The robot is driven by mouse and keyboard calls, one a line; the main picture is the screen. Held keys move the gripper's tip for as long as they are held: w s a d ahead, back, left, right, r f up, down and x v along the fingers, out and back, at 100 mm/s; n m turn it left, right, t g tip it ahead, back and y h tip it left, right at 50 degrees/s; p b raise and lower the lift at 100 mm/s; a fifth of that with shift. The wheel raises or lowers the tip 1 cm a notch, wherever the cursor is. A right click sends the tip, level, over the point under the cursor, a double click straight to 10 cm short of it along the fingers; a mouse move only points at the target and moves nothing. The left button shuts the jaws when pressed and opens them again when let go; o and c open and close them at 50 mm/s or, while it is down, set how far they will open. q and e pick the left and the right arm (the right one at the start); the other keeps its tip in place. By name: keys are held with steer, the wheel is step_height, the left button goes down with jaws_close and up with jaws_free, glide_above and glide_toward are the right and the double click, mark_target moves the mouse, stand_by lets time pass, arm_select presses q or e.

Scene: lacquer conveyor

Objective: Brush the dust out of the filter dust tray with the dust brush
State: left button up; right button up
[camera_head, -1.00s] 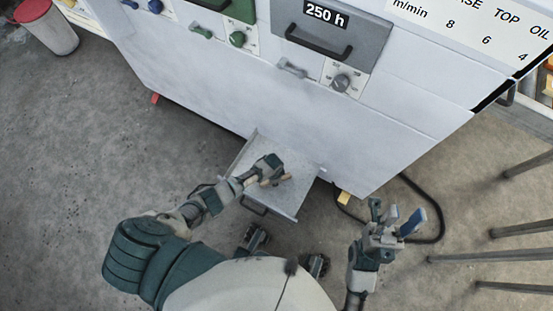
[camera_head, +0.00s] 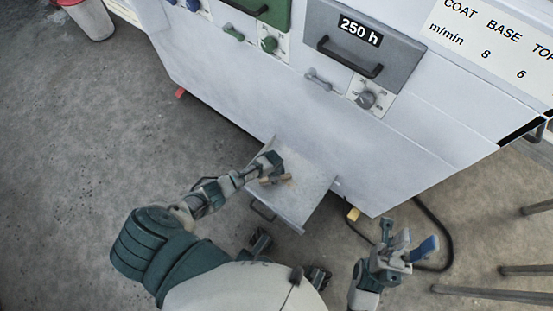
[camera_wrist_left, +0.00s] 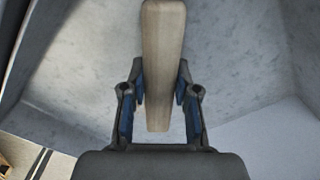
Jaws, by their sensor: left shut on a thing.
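The filter dust tray (camera_head: 312,181) is a grey metal drawer pulled out low from the white machine. Its inside, with speckled grey dust, also fills the left wrist view (camera_wrist_left: 240,60). My left gripper (camera_head: 272,174) is over the tray and shut on the wooden handle of the dust brush (camera_head: 284,179). In the left wrist view the pale handle (camera_wrist_left: 163,65) lies between the blue finger pads. The bristles cannot be made out. My right gripper (camera_head: 405,250) is open and empty, off to the right of the tray above the floor.
The white machine front (camera_head: 240,95) rises behind the tray, with a grey "250 h" drawer (camera_head: 362,45) and knobs. A black cable (camera_head: 440,225) lies on the floor at right, near several grey legs (camera_head: 500,293). A bin (camera_head: 90,18) stands at far left. Floor at left is clear.

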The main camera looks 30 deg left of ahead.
arm_select(q)
steer(key=shift+w+d+f+b, duration=0.2)
steer(key=shift+w+b, duration=0.2)
steer(key=shift+w, duration=0.2)
steer(key=shift+d+r, duration=0.1)
steer(key=shift+d, duration=0.3)
steer(key=shift+s+d+p, duration=0.15)
steer(key=shift+s+d, duration=0.05)
steer(key=shift+d, duration=1.25)
steer(key=shift+s+d+p, duration=0.15)
steer(key=shift+s+d, duration=0.05)
steer(key=shift+d, duration=3.6)
steer(key=shift+a, duration=0.1)
